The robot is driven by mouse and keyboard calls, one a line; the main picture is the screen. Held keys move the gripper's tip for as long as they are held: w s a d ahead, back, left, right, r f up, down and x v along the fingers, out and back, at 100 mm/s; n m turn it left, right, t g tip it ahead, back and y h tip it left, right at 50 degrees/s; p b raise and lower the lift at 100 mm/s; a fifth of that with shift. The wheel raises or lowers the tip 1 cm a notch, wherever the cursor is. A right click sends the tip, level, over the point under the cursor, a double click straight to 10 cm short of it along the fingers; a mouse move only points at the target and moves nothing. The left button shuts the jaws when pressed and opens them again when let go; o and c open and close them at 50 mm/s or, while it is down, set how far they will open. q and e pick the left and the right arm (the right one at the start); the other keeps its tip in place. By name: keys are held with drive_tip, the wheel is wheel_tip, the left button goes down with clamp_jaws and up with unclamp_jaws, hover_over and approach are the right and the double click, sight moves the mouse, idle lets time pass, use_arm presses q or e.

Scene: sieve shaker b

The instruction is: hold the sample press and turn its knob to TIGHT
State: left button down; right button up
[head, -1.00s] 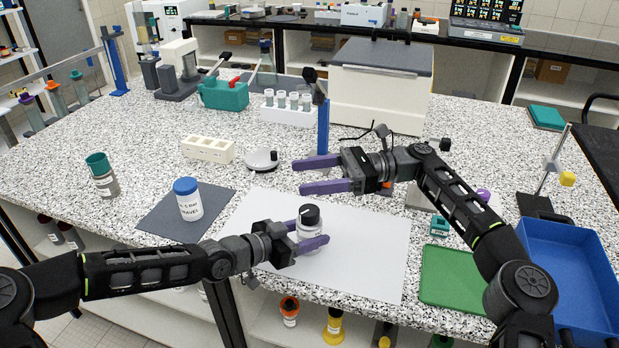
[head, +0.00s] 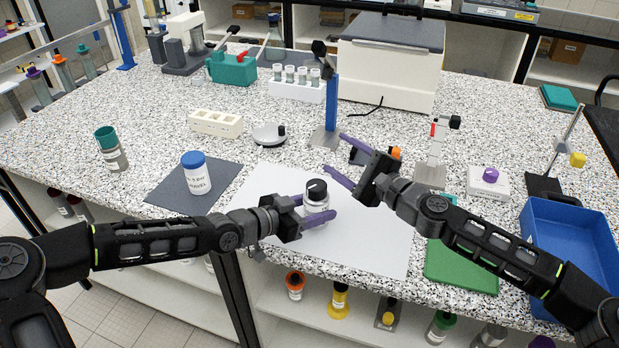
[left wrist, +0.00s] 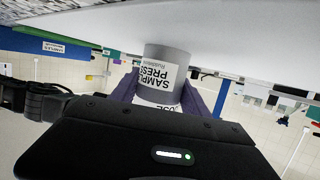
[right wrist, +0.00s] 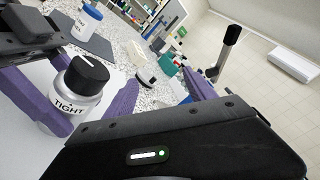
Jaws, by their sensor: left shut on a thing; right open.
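The sample press (head: 316,203) is a small grey-white cylinder with a black knob (head: 317,187) on top, upright on the white sheet. My left gripper (head: 318,207) is shut around its body from the left. In the left wrist view its "SAMPLE PRESS" label (left wrist: 157,76) shows between the purple fingers. The right wrist view shows the knob (right wrist: 86,72) with a white pointer line, and the word "TIGHT" (right wrist: 68,107) on the body. My right gripper (head: 334,154) is open and empty, above and to the right of the knob, apart from it.
The white sheet (head: 375,235) lies under the press. A blue-capped jar (head: 196,176) stands on a dark mat at left. A blue stand (head: 330,105) rises behind my right gripper. A green mat (head: 460,268) and blue tray (head: 570,235) lie at right.

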sight(311, 181)
drive_tip(key=s+f+n+h, duration=0.1)
drive_tip(key=s+n, duration=0.3)
drive_tip(key=n, duration=0.3)
drive_tip(key=s+a+f+n+t+h, duration=0.1)
drive_tip(key=s+n, duration=0.3)
drive_tip(key=n, duration=0.3)
drive_tip(key=s+f+n+t+h, duration=0.1)
drive_tip(key=s+f+n, duration=0.1)
drive_tip(key=s+n, duration=0.2)
drive_tip(key=shift+s+a+n, duration=0.1)
drive_tip(key=shift+s+n, duration=0.05)
drive_tip(key=shift+n, duration=0.65)
drive_tip(key=shift+s+a+n, duration=0.1)
drive_tip(key=shift+s+n, duration=0.05)
drive_tip(key=shift+n, duration=0.65)
drive_tip(key=shift+s+d+f+n, duration=0.1)
drive_tip(key=shift+s+n, duration=0.2)
drive_tip(key=shift+n, duration=0.2)
drive_tip(key=x, duration=1.2)
drive_tip(key=shift+d, duration=0.1)
drive_tip(key=shift+c, duration=0.4)
